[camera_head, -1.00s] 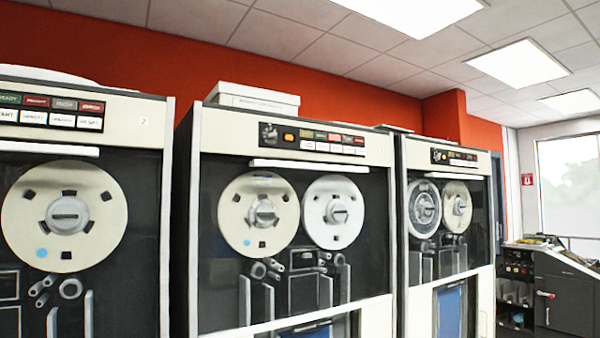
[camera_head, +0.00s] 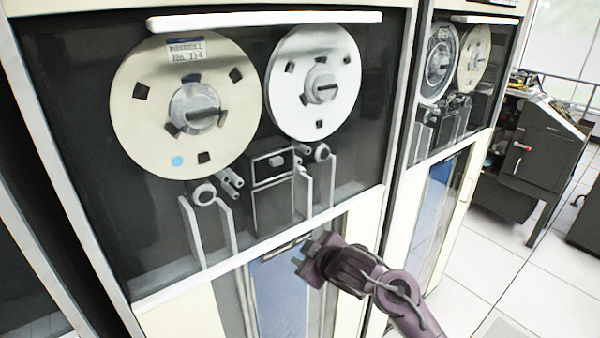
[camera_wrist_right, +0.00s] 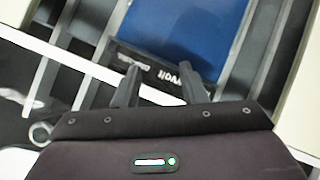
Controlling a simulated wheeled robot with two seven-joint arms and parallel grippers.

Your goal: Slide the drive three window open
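The drive in the middle of the head view has a dark window (camera_head: 90,110) over two tape reels: a cream one (camera_head: 135,125) with a blue dot and a paler one (camera_head: 345,75). A long white bar (camera_head: 265,19) runs along the window's top edge; no gap shows below it. I cannot read a drive number. My right gripper (camera_head: 308,262) is in front of the lower edge of this drive's window, well below the bar. In the right wrist view its two dark fingers (camera_wrist_right: 160,87) are apart with nothing held between them. My left gripper is not in view.
A blue panel (camera_head: 280,300) lies below the window and fills the top of the wrist view (camera_wrist_right: 185,30). Another tape drive (camera_head: 470,60) stands close on the right. A dark machine (camera_head: 535,145) is farther right, with clear white floor tiles (camera_head: 490,270) before it.

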